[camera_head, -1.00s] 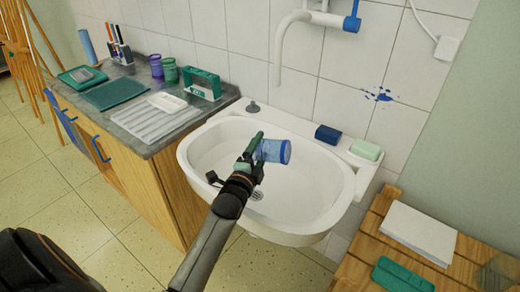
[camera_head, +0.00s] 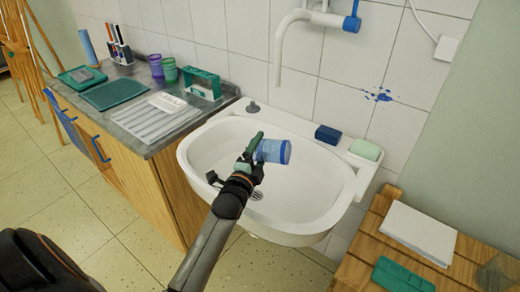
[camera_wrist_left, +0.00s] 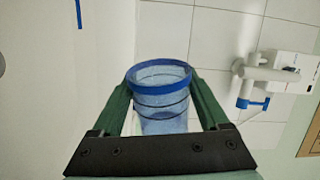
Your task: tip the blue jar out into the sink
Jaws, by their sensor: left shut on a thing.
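The blue jar (camera_head: 273,151) is see-through with a darker blue rim. My left gripper (camera_head: 252,150) is shut on it and holds it over the white sink (camera_head: 216,160). In the head view the jar lies on its side, its darker rim end to the right. In the left wrist view the jar (camera_wrist_left: 160,98) sits between the two green fingers of my left gripper (camera_wrist_left: 158,105). I cannot tell whether anything is inside the jar. My right gripper is not in view.
A white tap (camera_head: 281,50) with a blue lever hangs on the wall above the sink. A dark blue block (camera_head: 327,135) and a pale green soap (camera_head: 365,150) lie on the right rim. A counter with cups (camera_head: 168,70) stands left; a wooden table with paper (camera_head: 418,232) stands right.

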